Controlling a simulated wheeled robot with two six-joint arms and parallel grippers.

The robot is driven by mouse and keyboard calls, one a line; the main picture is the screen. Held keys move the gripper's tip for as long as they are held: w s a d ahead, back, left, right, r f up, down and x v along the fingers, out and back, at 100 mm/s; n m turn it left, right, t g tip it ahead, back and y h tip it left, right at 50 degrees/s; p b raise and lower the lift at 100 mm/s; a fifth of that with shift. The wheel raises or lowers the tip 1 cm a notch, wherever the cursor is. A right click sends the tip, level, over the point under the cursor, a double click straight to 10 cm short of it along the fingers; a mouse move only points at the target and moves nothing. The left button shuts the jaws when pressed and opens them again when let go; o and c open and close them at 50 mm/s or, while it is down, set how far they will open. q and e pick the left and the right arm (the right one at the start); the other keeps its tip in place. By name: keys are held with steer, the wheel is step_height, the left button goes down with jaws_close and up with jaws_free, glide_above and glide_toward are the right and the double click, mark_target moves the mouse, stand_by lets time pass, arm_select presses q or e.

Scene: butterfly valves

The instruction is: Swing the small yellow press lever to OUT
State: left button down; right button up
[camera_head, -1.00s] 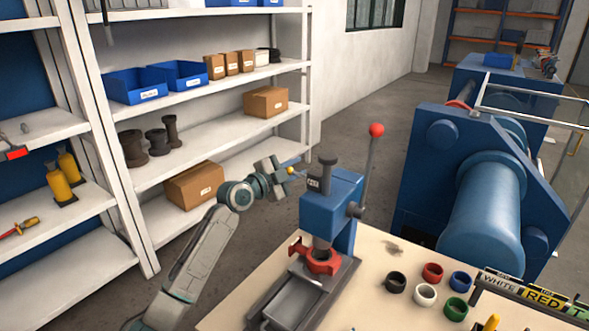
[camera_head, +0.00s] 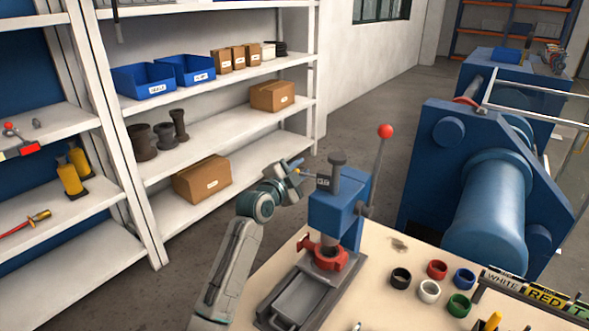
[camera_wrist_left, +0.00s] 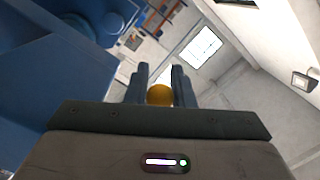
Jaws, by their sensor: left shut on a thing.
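The blue bench press (camera_head: 338,212) stands on the tan workbench, with a long red-knobbed handle (camera_head: 377,165) at its right. A small yellow lever knob (camera_wrist_left: 160,95) sits between the fingers of my left gripper (camera_wrist_left: 158,88) in the left wrist view. In the head view my left gripper (camera_head: 297,174) is at the upper left side of the press, shut on the small yellow lever, which is mostly hidden there. A small dark label plate (camera_head: 323,183) sits beside it on the press head; its lettering is too small to read. My right gripper is out of view.
Coloured rings (camera_head: 430,290) and a rack of colour-name labels (camera_head: 545,297) lie right of the press. A shelf (camera_head: 233,150) with blue bins and boxes stands at left. A large blue machine (camera_head: 490,190) stands behind the bench.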

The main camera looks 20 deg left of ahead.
arm_select(q)
steer(key=c, duration=1.3)
jaws_free()
steer(key=shift+o, duration=0.2)
steer(key=b+v, duration=0.3)
steer(key=v, duration=0.7)
steer(key=shift+s, duration=0.4)
steer(key=shift+c, duration=0.4)
